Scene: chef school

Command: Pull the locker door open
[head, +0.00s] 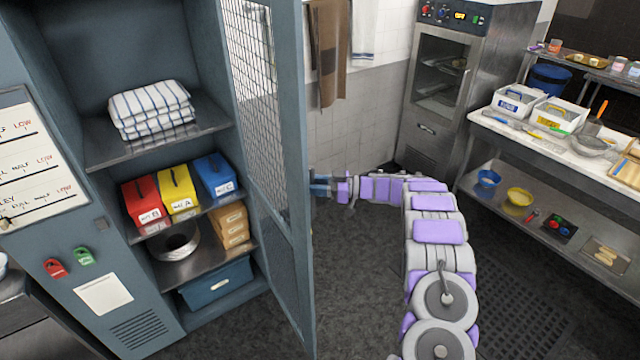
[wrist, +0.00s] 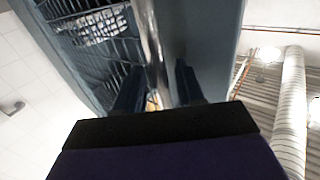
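The blue-grey locker (head: 215,60) stands at the left in the head view. Its door (head: 296,130), with a wire mesh panel, is swung wide open, and the shelves inside show. My gripper (head: 318,186) is at the door's outer edge, about mid-height, on the right side of it. In the wrist view, my gripper (wrist: 158,88) has its two dark fingers apart, with the mesh and the door frame (wrist: 205,40) right beyond them. A bright metal strip runs up between the fingers. I cannot tell whether the fingers touch the door.
The locker holds folded striped towels (head: 150,108), red, yellow and blue boxes (head: 178,190), and a blue bin (head: 217,285). A tall steel oven cabinet (head: 432,95) stands at the back. A steel counter (head: 545,145) lines the right.

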